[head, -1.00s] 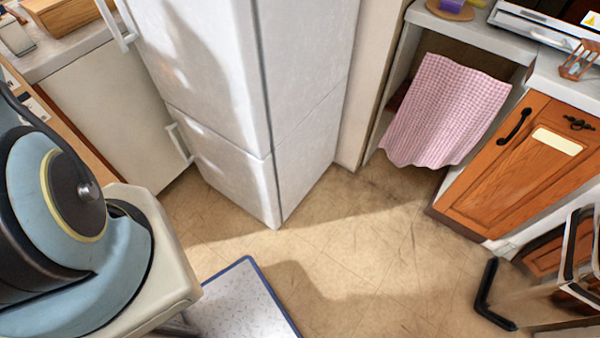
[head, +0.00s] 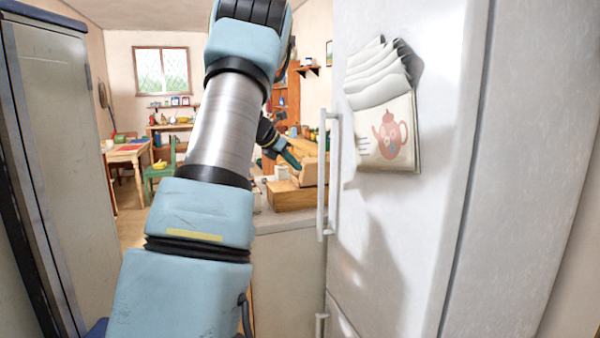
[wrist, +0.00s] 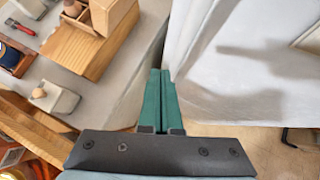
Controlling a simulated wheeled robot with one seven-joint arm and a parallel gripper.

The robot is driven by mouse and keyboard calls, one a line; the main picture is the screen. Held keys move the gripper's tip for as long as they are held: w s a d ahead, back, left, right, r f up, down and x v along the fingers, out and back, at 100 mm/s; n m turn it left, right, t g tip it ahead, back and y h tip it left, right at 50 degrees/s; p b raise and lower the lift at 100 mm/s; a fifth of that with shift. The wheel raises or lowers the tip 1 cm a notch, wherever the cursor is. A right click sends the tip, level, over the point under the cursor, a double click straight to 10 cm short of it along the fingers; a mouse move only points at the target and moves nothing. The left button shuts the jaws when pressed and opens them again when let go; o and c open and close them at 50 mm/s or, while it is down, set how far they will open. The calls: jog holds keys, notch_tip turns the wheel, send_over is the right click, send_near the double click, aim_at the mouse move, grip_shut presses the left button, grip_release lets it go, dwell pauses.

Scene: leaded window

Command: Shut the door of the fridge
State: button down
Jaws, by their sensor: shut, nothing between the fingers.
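The white fridge (head: 540,170) stands at the right of the head view. Its upper door (head: 400,230) carries a long white handle (head: 328,175) along its left side. A thin dark seam runs between door and body on the right. The door's handle-side edge is turned away, so I cannot tell how wide any gap there is. My gripper (head: 291,158) is beyond the handle, over the counter, partly hidden by my arm. In the wrist view its green fingers (wrist: 160,98) are together and empty, close beside a white fridge surface (wrist: 240,80); contact is unclear.
A wooden box (head: 290,195) sits on the counter (head: 283,218) near my gripper. A pad with a teapot picture (head: 392,135) hangs on the door. A grey cabinet (head: 70,150) stands at the left. A table (head: 127,152) and green chair (head: 160,172) are farther back.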

jog(key=a+r+n+t+b, duration=0.2)
jog(key=a+r+n+t, duration=0.25)
jog(key=r+n, duration=0.4)
jog(key=s+a+f+n+t+y, duration=0.1)
jog(key=s+a+f+n+y, duration=0.45)
jog(key=n, duration=1.05)
jog(key=s+d+f+n+g, duration=0.1)
jog(key=s+f+n+g, duration=0.2)
jog(key=s+f+n, duration=0.3)
jog(key=s+d+f+n+g+y, duration=0.1)
jog(key=s+f+n+g, duration=0.2)
jog(key=s, duration=1.3)
jog(key=s+d+f+n+g, duration=0.1)
jog(key=s+f+n+g, duration=0.3)
jog(key=s+f+n, duration=0.5)
jog(key=shift+s+d+f+n, duration=0.2)
jog(key=shift+s+d+n, duration=0.1)
jog(key=shift+s+n, duration=0.65)
